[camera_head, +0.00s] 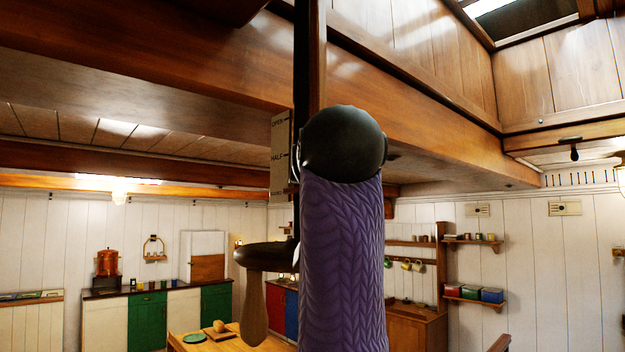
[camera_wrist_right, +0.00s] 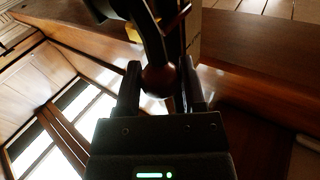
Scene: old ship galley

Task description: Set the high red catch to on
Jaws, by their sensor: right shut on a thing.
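In the right wrist view my right gripper (camera_wrist_right: 161,82) is shut, its two dark fingers on either side of a dark reddish-brown ball knob (camera_wrist_right: 158,80). The knob sits at the end of a dark bar (camera_wrist_right: 152,40); whether this is the red catch I cannot tell for sure. In the head view a pale plate (camera_head: 280,150) marked OPEN and HALF stands beside a dark upright post (camera_head: 308,60). My purple-sleeved arm with its black joint covers the area right of the plate and hides the right gripper there. No "on" mark is readable. My left gripper is not in view.
A heavy wooden beam (camera_head: 420,110) runs overhead, below a skylight opening (camera_head: 520,15). Green cabinets (camera_head: 148,320), a table (camera_head: 235,343) and wall shelves (camera_head: 473,241) stand farther back.

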